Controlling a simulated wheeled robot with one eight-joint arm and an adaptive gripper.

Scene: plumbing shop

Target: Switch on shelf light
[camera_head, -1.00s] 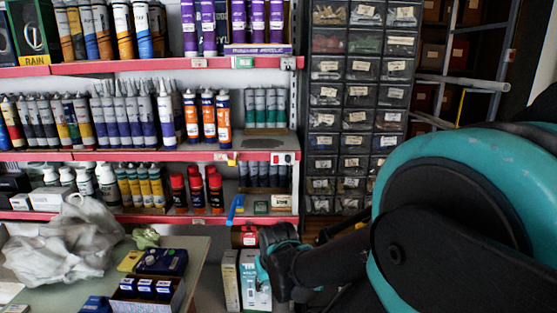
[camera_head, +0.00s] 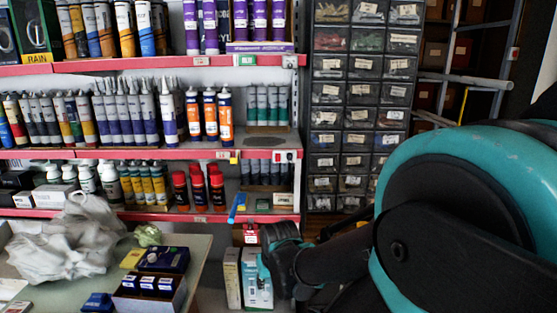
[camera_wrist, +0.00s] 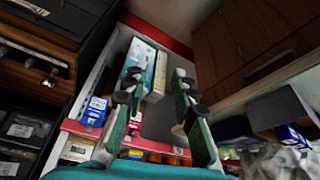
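A small white plate with a red rocker switch (camera_head: 290,156) sits on the red front edge of the middle shelf, at its right end, in the head view. I cannot tell its on or off position. A white fitting (camera_head: 290,61) is on the upper shelf edge. No lit shelf lamp is clear to me. My gripper (camera_head: 272,255) is below and slightly left of the switch, in front of the lower shelf, and apart from the switch. In the wrist view my gripper (camera_wrist: 158,88) has its two fingers spread wide with nothing between them. I cannot make out the switch there.
Shelves (camera_head: 120,153) of cartridges and cans fill the left. A drawer cabinet (camera_head: 362,95) stands right of them. A table (camera_head: 195,250) with a plastic bag (camera_head: 75,240) and boxes (camera_head: 160,285) is at front left. Cartons (camera_head: 257,275) stand low beside my gripper.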

